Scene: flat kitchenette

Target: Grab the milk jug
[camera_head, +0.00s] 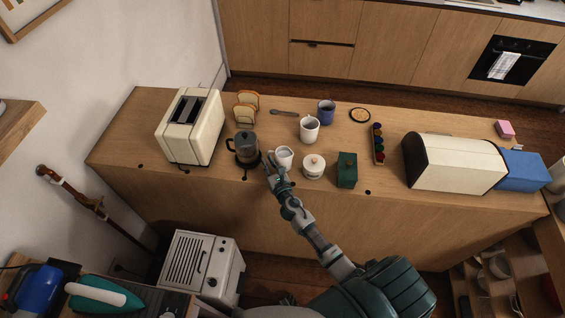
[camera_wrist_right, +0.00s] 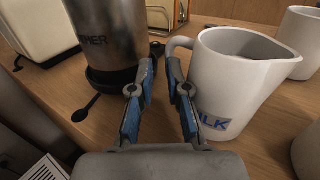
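The milk jug (camera_head: 285,155) is a white pitcher near the front edge of the wooden counter. In the right wrist view the jug (camera_wrist_right: 232,75) stands upright on the right, with a blue "MILK" label partly hidden by a finger. Its handle points left, towards my fingertips. My right gripper (camera_head: 269,166) is at the jug's front left. In the wrist view the right gripper (camera_wrist_right: 161,68) is open and nothing shows clamped between its fingers. The handle is just beyond the right finger; I cannot tell whether they touch. My left gripper is not in view.
A toaster (camera_head: 192,128) is further left.

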